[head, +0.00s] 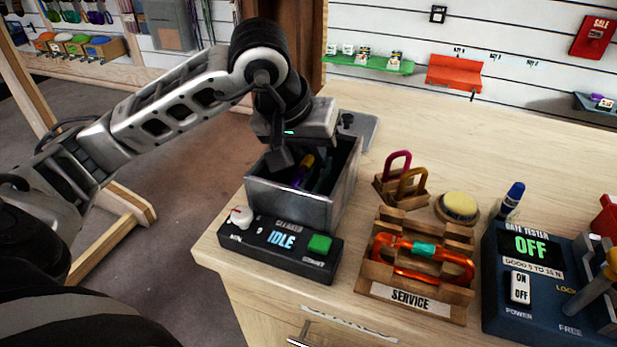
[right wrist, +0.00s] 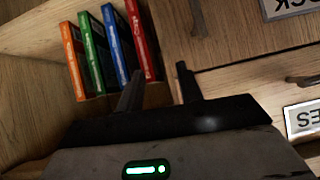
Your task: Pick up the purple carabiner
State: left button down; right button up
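A magenta-purple carabiner (head: 398,158) stands upright in a small wooden rack (head: 388,195), beside a bronze-coloured carabiner (head: 412,182). My left gripper (head: 281,158) points down into the grey metal bin (head: 284,203), left of the rack and apart from this carabiner. A purple and yellow item (head: 303,171) lies in the bin beside the finger; its full shape is hidden. Whether the left gripper is open or holds anything does not show. My right gripper (right wrist: 158,85) is open and empty in the right wrist view, in front of wooden drawers.
A black box reading IDLE (head: 281,244) stands before the bin. A SERVICE tray (head: 412,293) holds an orange carabiner (head: 400,272). Several books (right wrist: 105,55) stand near my right gripper. The counter's back is clear.

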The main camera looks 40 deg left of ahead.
pick_arm(q)
jog(key=shift+r, duration=0.1)
notch_tip(320, 180, up, 10)
jog(key=shift+f, duration=0.1)
dwell(0.7)
dwell(0.6)
